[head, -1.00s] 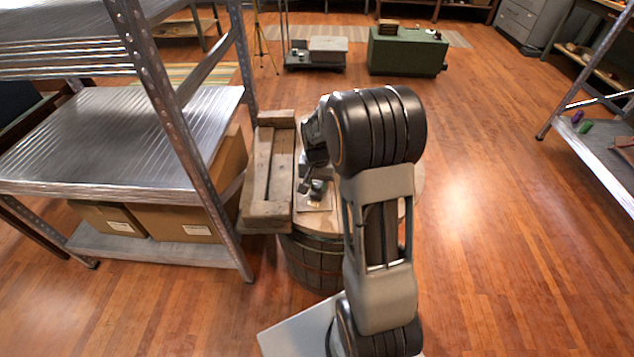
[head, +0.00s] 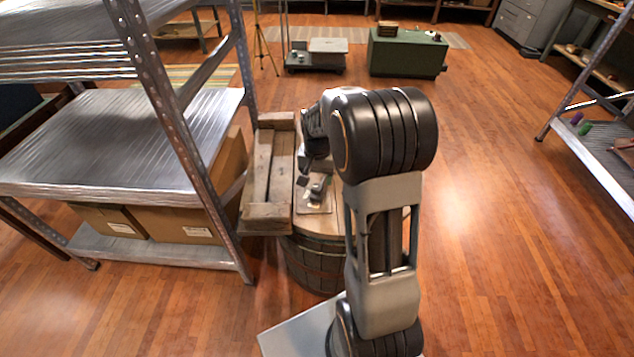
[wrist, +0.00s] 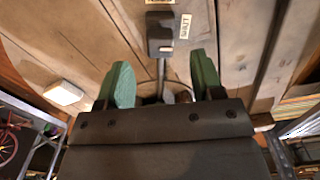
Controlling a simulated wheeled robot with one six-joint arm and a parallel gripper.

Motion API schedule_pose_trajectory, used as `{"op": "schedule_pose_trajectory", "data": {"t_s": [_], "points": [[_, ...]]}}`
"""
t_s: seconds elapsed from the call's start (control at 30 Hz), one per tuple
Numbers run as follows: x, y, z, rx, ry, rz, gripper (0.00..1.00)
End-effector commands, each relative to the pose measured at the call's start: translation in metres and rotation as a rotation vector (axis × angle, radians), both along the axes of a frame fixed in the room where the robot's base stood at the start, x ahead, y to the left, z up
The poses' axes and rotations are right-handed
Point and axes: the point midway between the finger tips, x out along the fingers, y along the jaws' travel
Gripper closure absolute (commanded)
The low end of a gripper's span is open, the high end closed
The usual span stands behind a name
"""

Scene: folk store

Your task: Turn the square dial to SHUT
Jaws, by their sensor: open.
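My gripper (wrist: 162,70) is open, with two green finger pads spread apart in the wrist view. A dark, block-ended lever (wrist: 160,36) on a thin metal shaft lies ahead, its shaft running back between the fingers. A small pale label (wrist: 185,26) is beside it, its lettering too small to read surely. I cannot make out the square dial with certainty; the gripper may hide it. In the head view my gripper (head: 317,184) is low over a small plate (head: 313,207) on the barrel top (head: 330,224), largely behind my arm.
A weathered wooden frame (head: 282,170) stands against the barrel's left side. A metal shelf (head: 110,140) with cardboard boxes (head: 180,226) is farther left. A small white block (wrist: 63,92) lies on the wood in the wrist view.

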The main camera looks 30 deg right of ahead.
Motion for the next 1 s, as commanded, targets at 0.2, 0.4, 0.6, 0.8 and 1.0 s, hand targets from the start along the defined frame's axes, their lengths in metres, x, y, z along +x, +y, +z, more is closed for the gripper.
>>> {"op": "schedule_pose_trajectory", "data": {"t_s": [0.2,0.4,0.6,0.8,1.0], "points": [[0.001,0.000,0.049,-0.001,-0.005,0.000,0.39],[0.000,0.000,0.081,-0.001,-0.003,0.000,0.39],[0.000,0.000,0.097,0.000,-0.002,-0.001,0.39],[0.000,0.000,0.101,0.000,0.000,-0.001,0.39],[0.000,0.000,0.101,-0.001,-0.001,-0.001,0.39]]}}
